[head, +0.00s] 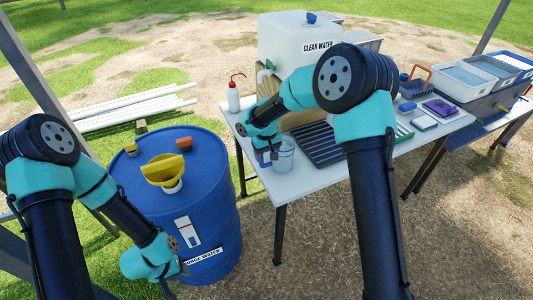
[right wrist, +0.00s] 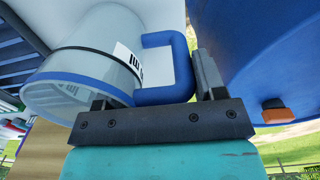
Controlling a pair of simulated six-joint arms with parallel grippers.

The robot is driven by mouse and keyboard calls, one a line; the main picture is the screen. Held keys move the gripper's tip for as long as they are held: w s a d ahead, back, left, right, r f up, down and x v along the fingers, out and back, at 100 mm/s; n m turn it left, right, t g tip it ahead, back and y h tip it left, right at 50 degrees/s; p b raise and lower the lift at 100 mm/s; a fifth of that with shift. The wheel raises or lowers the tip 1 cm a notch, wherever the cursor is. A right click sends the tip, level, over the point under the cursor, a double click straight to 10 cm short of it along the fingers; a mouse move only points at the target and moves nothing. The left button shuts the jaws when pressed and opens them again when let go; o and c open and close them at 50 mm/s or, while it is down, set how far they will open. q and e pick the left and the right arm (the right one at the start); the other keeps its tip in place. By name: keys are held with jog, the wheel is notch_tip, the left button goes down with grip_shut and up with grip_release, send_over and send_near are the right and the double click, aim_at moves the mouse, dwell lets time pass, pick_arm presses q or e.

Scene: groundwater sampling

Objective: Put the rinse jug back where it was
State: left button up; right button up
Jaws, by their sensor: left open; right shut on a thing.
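The rinse jug (head: 284,160) is a clear, cup-like vessel at the front left corner of the white table (head: 345,150). In the right wrist view the jug (right wrist: 85,75) shows a blue band at one end, a label and a blue handle (right wrist: 172,68). My right gripper (head: 267,157) is shut on the handle, with the fingers (right wrist: 155,98) on either side of it. I cannot tell whether the jug touches the tabletop. My left gripper (head: 176,281) is open and empty, low in front of the blue drum (head: 222,225).
On the drum are a yellow funnel (head: 163,170) and an orange block (head: 184,143). White pipes (head: 130,108) lie behind the drum.

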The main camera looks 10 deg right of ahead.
jog(key=o, duration=1.3)
jog(key=shift+f, duration=0.1)
notch_tip(320, 180, up, 12)
jog(key=shift+r, duration=0.15)
